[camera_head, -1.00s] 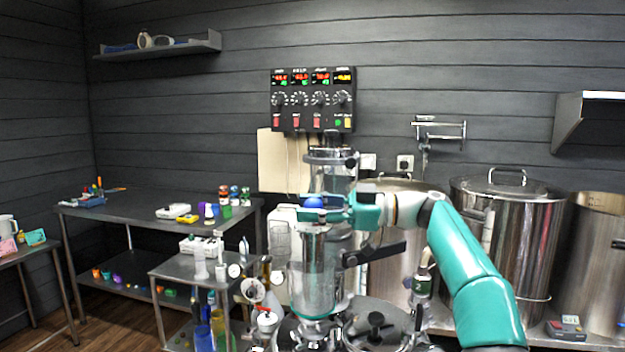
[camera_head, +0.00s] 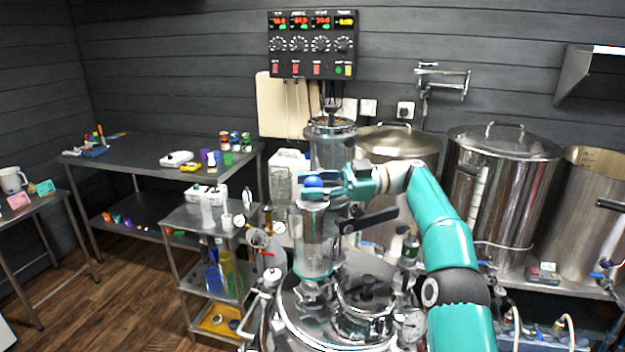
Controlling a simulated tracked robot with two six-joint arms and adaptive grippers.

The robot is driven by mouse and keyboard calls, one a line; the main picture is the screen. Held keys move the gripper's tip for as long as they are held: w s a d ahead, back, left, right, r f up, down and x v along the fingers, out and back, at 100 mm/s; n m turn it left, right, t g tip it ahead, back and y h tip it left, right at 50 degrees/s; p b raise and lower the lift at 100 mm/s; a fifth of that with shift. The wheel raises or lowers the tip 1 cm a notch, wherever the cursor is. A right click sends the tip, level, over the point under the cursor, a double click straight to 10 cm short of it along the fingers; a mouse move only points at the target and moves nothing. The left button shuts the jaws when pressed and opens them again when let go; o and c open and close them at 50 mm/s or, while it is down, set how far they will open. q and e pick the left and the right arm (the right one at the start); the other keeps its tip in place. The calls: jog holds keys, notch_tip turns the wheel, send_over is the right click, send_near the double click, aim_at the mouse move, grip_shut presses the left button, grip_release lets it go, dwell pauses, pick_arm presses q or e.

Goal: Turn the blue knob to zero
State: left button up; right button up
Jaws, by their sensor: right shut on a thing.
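The blue knob (camera_head: 313,182) is a small blue ball on the glass and steel column in the middle of the view. My right gripper (camera_head: 322,184) reaches in from the right and is shut on it, with its teal fingers around the knob. Part of the knob is hidden by the fingers, and I cannot read any scale or zero mark on it. My left gripper is not in view.
The still's steel vessel (camera_head: 330,325) stands below, with a black handle (camera_head: 370,220) on the column. A control panel (camera_head: 312,44) hangs on the wall. Steel pots (camera_head: 497,190) stand right. A small steel cart (camera_head: 203,218) and a long table (camera_head: 130,160) are left.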

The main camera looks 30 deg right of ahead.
jog(key=shift+d+f, duration=0.1)
jog(key=shift+f, duration=0.1)
jog(key=o, duration=1.2)
jog(key=shift+d, duration=0.15)
jog(key=shift+c, duration=0.2)
jog(key=shift+r, duration=0.1)
